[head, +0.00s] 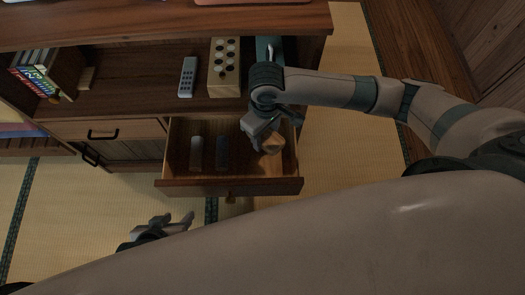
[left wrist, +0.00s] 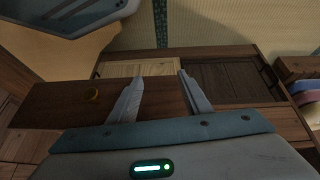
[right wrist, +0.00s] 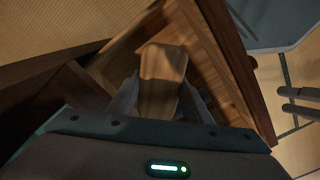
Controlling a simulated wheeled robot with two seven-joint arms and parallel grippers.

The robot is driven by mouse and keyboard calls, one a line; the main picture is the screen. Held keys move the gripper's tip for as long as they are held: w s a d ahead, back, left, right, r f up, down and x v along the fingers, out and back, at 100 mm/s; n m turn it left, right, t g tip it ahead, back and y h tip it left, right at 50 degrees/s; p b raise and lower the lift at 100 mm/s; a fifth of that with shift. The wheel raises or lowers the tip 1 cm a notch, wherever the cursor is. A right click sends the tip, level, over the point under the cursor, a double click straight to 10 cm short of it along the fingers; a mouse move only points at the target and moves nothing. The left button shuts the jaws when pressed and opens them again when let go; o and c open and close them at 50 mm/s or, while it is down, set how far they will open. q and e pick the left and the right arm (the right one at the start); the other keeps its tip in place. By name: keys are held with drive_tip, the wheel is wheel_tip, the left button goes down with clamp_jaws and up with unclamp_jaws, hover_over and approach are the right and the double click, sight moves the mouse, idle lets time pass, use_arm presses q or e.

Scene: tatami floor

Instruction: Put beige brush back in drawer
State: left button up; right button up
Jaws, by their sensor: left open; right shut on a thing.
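The beige brush (head: 272,143) is in my right gripper (head: 260,136), which is shut on it. It is over the right part of the open drawer (head: 230,186); I cannot tell if it touches the drawer floor. In the right wrist view the beige brush (right wrist: 162,75) shows as a wide block between the fingers, with the drawer (right wrist: 215,60) around it. My left gripper (head: 168,224) is open and empty in front of the drawer, low to the left. In the left wrist view its two fingers (left wrist: 160,92) are apart before the cabinet front.
In the drawer's left half lie a pale-topped object (head: 196,153) and a dark blue one (head: 222,153). The shelf above holds a remote (head: 187,77), a wooden box with round dots (head: 225,68) and books (head: 42,73). A closed drawer (head: 105,131) is at left.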

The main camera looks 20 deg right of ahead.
wheel_tip(320, 180, down, 6)
drive_tip(key=shift+r+b, duration=0.1)
drive_tip(key=shift+b, duration=0.65)
drive_tip(key=shift+f, duration=0.2)
use_arm(q)
drive_tip(key=shift+w+d+r+t+h, duration=0.1)
drive_tip(key=shift+w+d+t+h, duration=0.15)
drive_tip(key=shift+d, duration=0.3)
drive_tip(key=shift+w+d+r+t+h, duration=0.15)
drive_tip(key=shift+w+d+t, duration=0.2)
drive_tip(key=shift+d, duration=0.2)
drive_tip(key=shift+s+f, duration=0.1)
drive_tip(key=shift+s, duration=0.05)
use_arm(e)
drive_tip(key=shift+f, duration=0.3)
wheel_tip(320, 180, down, 3)
drive_tip(key=shift+r+b, duration=0.1)
drive_tip(key=shift+b, duration=0.4)
drive_tip(key=shift+f, duration=0.2)
use_arm(q)
drive_tip(key=shift+w+d+r+t, duration=0.4)
drive_tip(key=shift+w+d+r, duration=0.05)
drive_tip(key=shift+w, duration=0.05)
